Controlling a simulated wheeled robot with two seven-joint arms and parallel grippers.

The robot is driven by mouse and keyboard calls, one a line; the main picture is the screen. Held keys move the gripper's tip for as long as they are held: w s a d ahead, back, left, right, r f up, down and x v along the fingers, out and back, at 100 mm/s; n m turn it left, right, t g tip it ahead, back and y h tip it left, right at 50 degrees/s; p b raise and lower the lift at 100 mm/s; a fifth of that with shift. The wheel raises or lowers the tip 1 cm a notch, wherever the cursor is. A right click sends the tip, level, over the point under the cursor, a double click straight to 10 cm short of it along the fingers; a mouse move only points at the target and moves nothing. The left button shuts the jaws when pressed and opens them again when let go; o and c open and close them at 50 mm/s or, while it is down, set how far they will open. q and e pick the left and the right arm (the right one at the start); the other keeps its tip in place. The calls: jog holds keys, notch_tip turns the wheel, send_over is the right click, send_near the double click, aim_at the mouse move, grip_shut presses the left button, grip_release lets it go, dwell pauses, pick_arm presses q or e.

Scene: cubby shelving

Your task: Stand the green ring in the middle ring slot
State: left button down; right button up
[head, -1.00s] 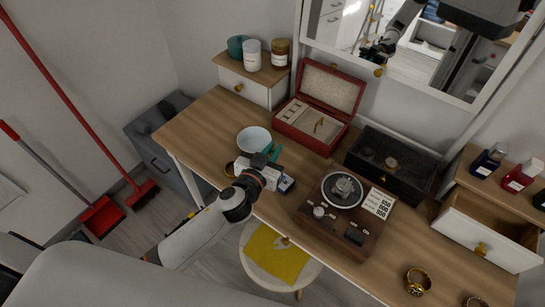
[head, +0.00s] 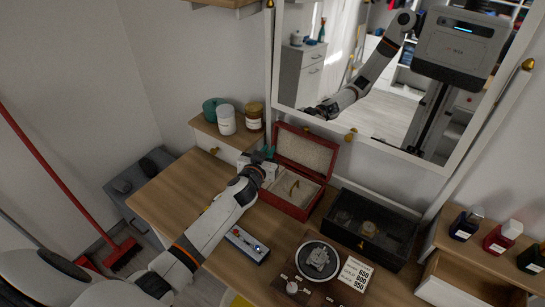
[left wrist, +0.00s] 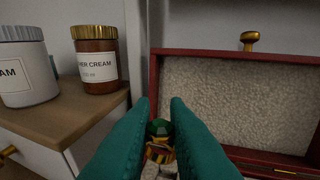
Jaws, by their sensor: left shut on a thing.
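My left gripper (head: 265,156) is at the left side of the open red jewellery box (head: 301,206), by its raised lid. In the left wrist view my teal fingers (left wrist: 160,120) are nearly together, shut on the green ring (left wrist: 160,127). Its green top shows between the fingertips, with gold below it. The box lid's pale lining (left wrist: 235,105) fills the right of that view. In the head view a gold piece (head: 294,187) stands in the box's pale insert. My arm and fingers hide the left slots; I cannot make out the middle slot. My right gripper is not in view.
Several jars, including a white one (head: 226,121), stand on the small drawer unit (head: 214,143) left of the box. A black glass-topped case (head: 368,230) is close on the right. A mirror (head: 390,70) is behind.

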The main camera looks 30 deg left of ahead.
pick_arm(q)
jog(key=shift+s, duration=0.1)
jog(key=shift+f+b, duration=0.35)
notch_tip(320, 180, down, 5)
jog(key=b, duration=0.4)
jog(key=shift+b, duration=0.35)
jog(key=shift+f+b, duration=0.95)
jog(key=shift+f, duration=0.2)
dwell(1.1)
jog(key=c, duration=1.3)
grip_release()
jog(key=v, duration=1.2)
jog(key=shift+s+d+f, duration=0.1)
jog(key=shift+f, duration=0.05)
